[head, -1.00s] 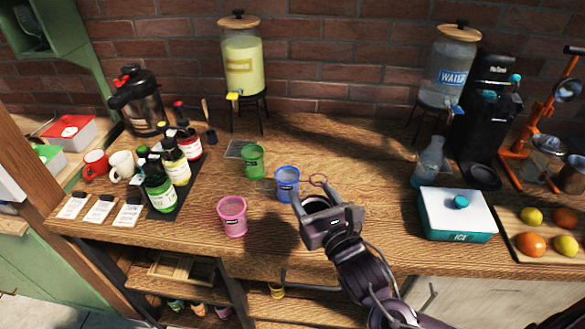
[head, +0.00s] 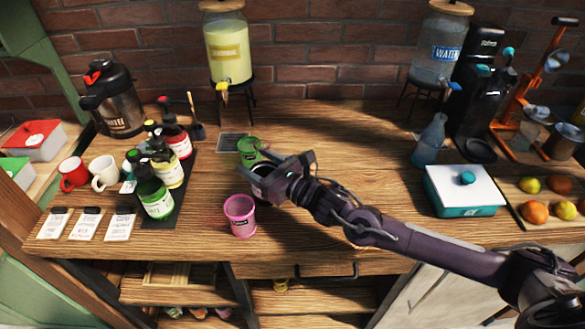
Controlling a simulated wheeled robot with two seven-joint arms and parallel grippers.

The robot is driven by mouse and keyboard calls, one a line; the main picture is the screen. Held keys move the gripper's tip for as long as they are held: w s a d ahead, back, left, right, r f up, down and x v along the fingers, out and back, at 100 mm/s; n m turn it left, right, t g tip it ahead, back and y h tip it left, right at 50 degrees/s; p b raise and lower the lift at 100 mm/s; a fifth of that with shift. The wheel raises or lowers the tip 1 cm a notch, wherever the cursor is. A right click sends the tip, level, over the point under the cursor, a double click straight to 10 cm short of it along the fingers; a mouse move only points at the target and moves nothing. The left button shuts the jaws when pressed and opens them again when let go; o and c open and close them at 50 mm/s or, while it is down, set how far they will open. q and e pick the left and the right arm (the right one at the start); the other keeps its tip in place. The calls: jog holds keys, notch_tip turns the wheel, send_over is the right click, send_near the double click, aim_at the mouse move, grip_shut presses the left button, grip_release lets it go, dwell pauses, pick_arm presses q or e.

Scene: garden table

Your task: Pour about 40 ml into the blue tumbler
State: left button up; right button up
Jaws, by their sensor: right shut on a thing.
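My right gripper (head: 272,172) reaches in from the right, low over the middle of the table. It is shut on a small dark cup-like thing (head: 260,190), mostly covered by the fingers; I cannot tell from this view what it is or whether it touches the table. The blue tumbler does not show clearly; the gripper covers the area between the green and pink tumblers and to their right. The green tumbler (head: 249,151) stands just behind the gripper. The pink tumbler (head: 240,217) stands in front. My left gripper is not in view.
Several bottles (head: 156,192) stand at left by mugs (head: 103,172) and a black flask (head: 116,100). A lemonade dispenser (head: 229,48) and water dispenser (head: 438,50) stand at the back. The back middle is clear.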

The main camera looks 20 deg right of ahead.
jog(key=shift+f, duration=0.15)
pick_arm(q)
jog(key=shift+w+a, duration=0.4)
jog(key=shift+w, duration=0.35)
